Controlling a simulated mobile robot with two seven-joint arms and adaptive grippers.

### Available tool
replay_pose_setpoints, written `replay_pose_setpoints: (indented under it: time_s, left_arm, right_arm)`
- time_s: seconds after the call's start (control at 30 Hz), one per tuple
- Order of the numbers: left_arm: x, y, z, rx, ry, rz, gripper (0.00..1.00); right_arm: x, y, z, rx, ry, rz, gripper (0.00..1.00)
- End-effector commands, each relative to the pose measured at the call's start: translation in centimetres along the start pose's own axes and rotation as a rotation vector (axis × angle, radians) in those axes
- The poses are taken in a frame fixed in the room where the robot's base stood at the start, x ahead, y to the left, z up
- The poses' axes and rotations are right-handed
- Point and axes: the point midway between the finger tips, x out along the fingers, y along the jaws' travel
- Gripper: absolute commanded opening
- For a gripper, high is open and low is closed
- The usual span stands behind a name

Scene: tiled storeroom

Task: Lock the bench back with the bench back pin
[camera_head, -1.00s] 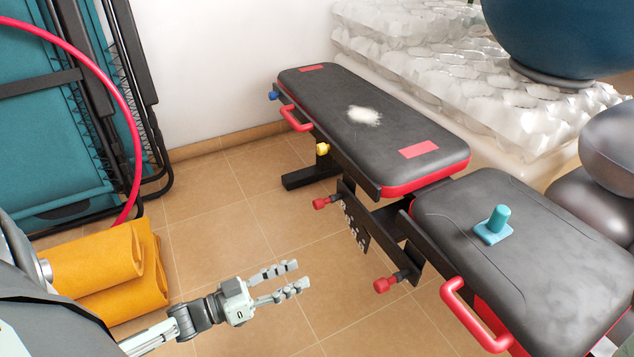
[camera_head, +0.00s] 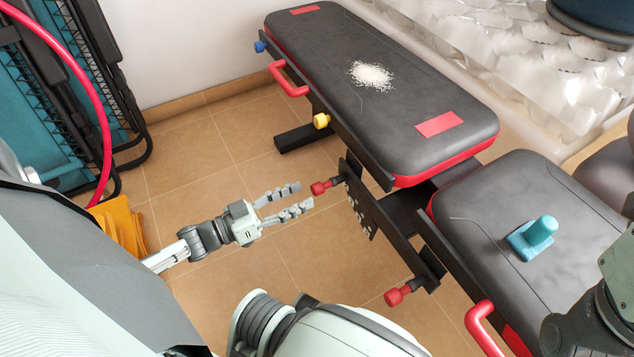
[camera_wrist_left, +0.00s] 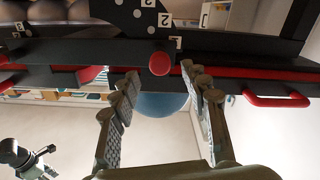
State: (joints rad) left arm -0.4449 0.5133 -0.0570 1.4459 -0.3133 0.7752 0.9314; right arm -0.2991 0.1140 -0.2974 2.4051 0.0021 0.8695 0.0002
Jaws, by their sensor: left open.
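The bench back (camera_head: 370,85) is a long dark pad with red edging, lying about flat. A red-knobbed pin (camera_head: 320,188) sticks out beside the plate with holes (camera_head: 360,212) under it. A second red knob (camera_head: 397,295) is lower, near the seat; I cannot tell by a label which is the back pin. My left gripper (camera_head: 300,197) is open and empty, its fingertips just short of the upper knob. The left wrist view shows a red knob (camera_wrist_left: 160,63) ahead between the spread fingers, below numbered marks. What looks like my right gripper (camera_wrist_left: 45,160) is small there, at the lower left.
The seat pad (camera_head: 490,215) holds a teal object (camera_head: 533,238). White powder (camera_head: 371,75) lies on the back pad. A red handle (camera_head: 288,80) and a yellow knob (camera_head: 321,121) project from the bench side.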

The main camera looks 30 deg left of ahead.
Motion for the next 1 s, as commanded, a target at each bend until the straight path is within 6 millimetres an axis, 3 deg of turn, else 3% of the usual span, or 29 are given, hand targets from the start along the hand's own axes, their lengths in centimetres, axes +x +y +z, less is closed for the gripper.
replay_pose_setpoints:
  time_s: [0.3, 0.7, 1.0]
  left_arm:
    - [4.8, 0.0, 0.1, -0.001, 0.002, 0.000, 0.46]
    - [5.7, 0.0, 0.0, -0.001, 0.000, 0.000, 0.46]
    - [5.7, 0.0, 0.0, -0.001, 0.000, 0.000, 0.08]
  right_arm:
    - [0.0, -0.1, 0.3, -0.003, 0.016, -0.024, 0.39]
    - [0.2, -0.1, 0.3, -0.004, 0.021, -0.029, 0.39]
    - [0.2, -0.1, 0.2, -0.005, 0.021, -0.029, 0.39]
